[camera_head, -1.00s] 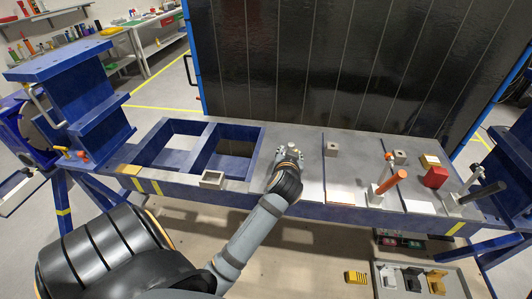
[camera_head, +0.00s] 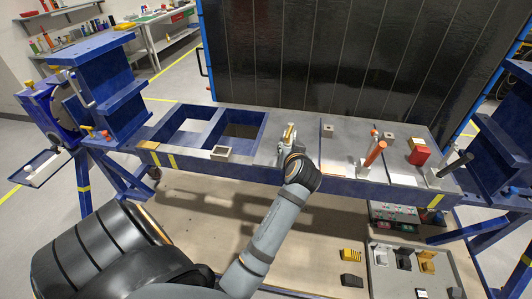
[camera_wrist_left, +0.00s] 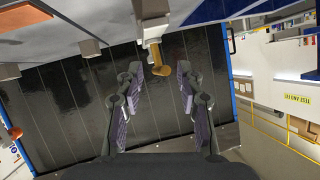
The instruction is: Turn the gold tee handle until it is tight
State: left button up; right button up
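The gold tee handle (camera_wrist_left: 157,58) shows in the left wrist view, sticking out from a pale grey block (camera_wrist_left: 152,14). My left gripper (camera_wrist_left: 159,76) is open, with one finger on each side of the handle's end in that view. I cannot tell whether either finger touches it. In the head view my left gripper (camera_head: 288,146) is at the front edge of the bench plate, and it partly hides the handle (camera_head: 291,131). My right gripper is not in view.
A clamp with an orange handle (camera_head: 375,153), a red block (camera_head: 419,156) and a black-handled clamp (camera_head: 455,165) stand to the right on the blue bench. A dark panel (camera_head: 320,60) rises behind.

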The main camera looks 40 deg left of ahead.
pick_arm(q)
jog(key=s+d+f+m+g+h, duration=0.2)
jog(key=s+d+f+h, duration=0.1)
jog(key=s+f, duration=0.4)
jog(key=s+d+f+m+g+h, duration=0.2)
jog(key=s+f, duration=0.5)
jog(key=s, duration=0.4)
jog(key=shift+s+d+f+m+g+h, duration=0.15)
jog(key=shift+d+f+m+g+h, duration=0.2)
jog(key=shift+m+h, duration=0.5)
jog(key=shift+d, duration=0.1)
